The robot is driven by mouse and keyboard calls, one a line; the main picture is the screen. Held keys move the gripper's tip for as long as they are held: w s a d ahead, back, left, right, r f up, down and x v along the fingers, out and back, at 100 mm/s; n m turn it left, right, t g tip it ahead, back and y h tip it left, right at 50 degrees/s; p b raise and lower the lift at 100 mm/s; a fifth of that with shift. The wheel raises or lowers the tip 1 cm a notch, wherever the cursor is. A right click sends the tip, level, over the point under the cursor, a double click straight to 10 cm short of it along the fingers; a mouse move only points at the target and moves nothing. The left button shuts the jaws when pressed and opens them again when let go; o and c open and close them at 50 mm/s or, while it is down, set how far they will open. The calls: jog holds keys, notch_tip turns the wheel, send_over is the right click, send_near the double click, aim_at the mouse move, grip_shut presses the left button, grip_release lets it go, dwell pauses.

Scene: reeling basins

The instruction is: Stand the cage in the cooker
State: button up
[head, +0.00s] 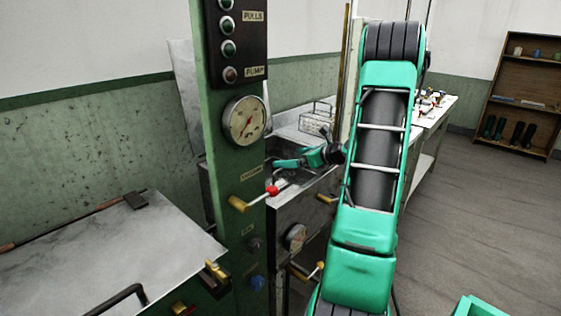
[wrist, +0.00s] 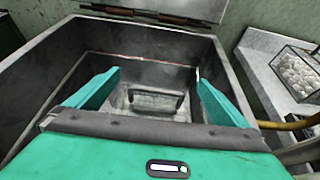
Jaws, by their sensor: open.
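The cooker (wrist: 70,50) is a dark square metal basin with its lid (wrist: 185,8) raised; in the head view its rim (head: 312,186) shows partly behind the green post. A cage (wrist: 155,101) with a dark handle sits low inside the cooker, apparently upright on the bottom; its lower part is unclear. My gripper (wrist: 158,78) is open, its two teal fingers spread on either side above the cage, with nothing between them. In the head view my gripper (head: 282,163) reaches down at the cooker's opening, and the cage inside is hidden.
A wire cage of white pieces (wrist: 295,72) stands on the counter right of the cooker, also seen in the head view (head: 318,118). A green post (head: 238,180) with a gauge and levers stands in front. A closed metal lid (head: 100,255) lies at left. Floor at right is clear.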

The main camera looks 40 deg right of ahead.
jog(key=shift+v, duration=2)
